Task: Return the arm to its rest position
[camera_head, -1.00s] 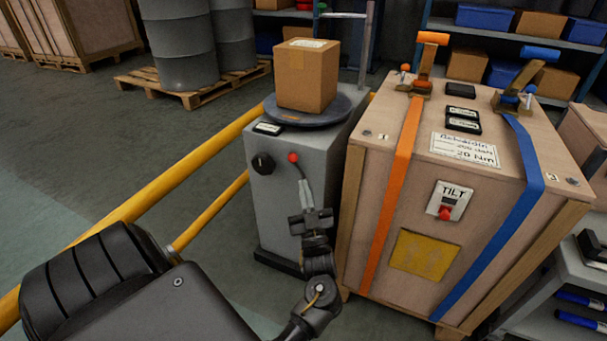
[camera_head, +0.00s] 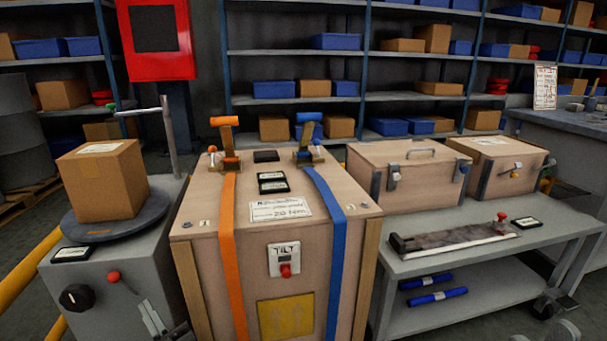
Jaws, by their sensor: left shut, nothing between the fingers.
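My left gripper (camera_head: 152,320) shows only in part at the bottom edge, in front of the grey pedestal (camera_head: 110,308). Its fingers are shut and appear empty; the rest of the left arm is below the picture. It is just below a lever with a red knob (camera_head: 113,276) on the pedestal's front; I cannot tell whether they touch.
A cardboard box (camera_head: 98,185) rests on the pedestal's round plate (camera_head: 150,222). A strapped wooden crate (camera_head: 275,235) stands to its right. A grey cart (camera_head: 470,255) bears wooden cases. A yellow rail (camera_head: 25,268) is at left.

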